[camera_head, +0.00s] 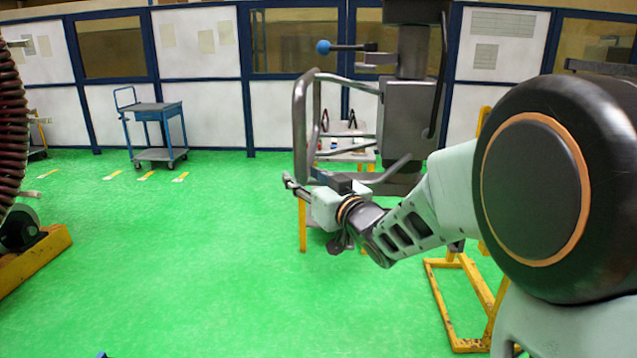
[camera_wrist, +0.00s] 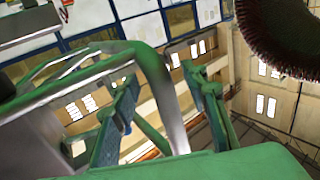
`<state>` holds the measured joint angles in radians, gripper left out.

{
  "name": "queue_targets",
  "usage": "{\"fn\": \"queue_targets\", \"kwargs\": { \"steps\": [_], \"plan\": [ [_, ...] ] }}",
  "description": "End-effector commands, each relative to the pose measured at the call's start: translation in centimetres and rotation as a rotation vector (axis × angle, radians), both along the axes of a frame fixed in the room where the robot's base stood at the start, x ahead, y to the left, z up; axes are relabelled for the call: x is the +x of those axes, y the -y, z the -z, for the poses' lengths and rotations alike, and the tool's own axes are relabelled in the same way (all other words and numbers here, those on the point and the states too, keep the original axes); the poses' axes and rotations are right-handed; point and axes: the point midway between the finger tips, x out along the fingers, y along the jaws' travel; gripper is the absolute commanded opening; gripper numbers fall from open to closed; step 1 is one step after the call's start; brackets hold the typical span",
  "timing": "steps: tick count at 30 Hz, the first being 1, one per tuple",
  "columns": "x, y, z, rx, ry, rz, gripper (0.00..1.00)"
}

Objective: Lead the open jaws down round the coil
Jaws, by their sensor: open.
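The coil (camera_head: 299,125) is a grey bent loop on the left side of a grey fixture (camera_head: 408,110) in the head view. In the wrist view the coil (camera_wrist: 163,90) crosses from the left, bends, and runs down toward the gripper body. My gripper (camera_head: 296,188) is at the lower left end of the coil in the head view, partly hard to make out. In the wrist view my gripper (camera_wrist: 161,80) is open, with one finger on each side of the coil's bent part in the picture. I cannot tell the depth or whether they touch.
A dark red stator (camera_head: 12,125) stands at the far left and shows upper right in the wrist view (camera_wrist: 285,40). A blue trolley (camera_head: 157,112) stands at the back left. A blue-tipped rod (camera_head: 323,47) sits above the coil. Green floor (camera_head: 190,250) is clear at left.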

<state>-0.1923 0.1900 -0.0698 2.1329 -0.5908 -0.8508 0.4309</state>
Motion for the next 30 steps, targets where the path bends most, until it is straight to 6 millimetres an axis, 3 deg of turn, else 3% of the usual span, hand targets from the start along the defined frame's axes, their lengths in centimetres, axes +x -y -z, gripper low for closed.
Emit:
{"fn": "queue_targets", "kwargs": {
  "steps": [6,16,27,30],
  "plan": [
    [1.6,-0.9,0.0,-0.001,-0.001,0.001,0.41],
    [1.8,-1.1,0.0,-0.001,-0.001,0.001,0.41],
    [1.8,-1.0,0.0,0.000,0.000,0.001,0.00],
    [1.8,-1.0,0.0,0.000,0.000,0.001,0.00]
  ]
}}
